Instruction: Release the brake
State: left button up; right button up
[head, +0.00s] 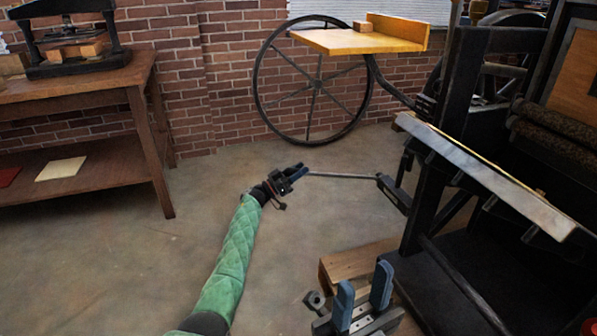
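A thin grey metal rod (340,176), which looks like the brake lever, runs level from a black bracket (393,193) on the side of the press (440,180). My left gripper (299,173), on the green-sleeved arm, is at the rod's free left end. Its blue fingertips meet or overlap the rod's end. They are too small and close together to tell whether they are shut on it. My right gripper (364,284) is low in the picture, with its two blue fingers apart and nothing between them.
A wooden block or step (350,262) stands on the floor just behind my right gripper. The large black press fills the right side. A wooden table (95,85) with a small press stands at left. A spoked wheel (313,85) is by the brick wall. The middle floor is clear.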

pick_arm(q)
grip_shut()
jog(key=shift+r, duration=0.1)
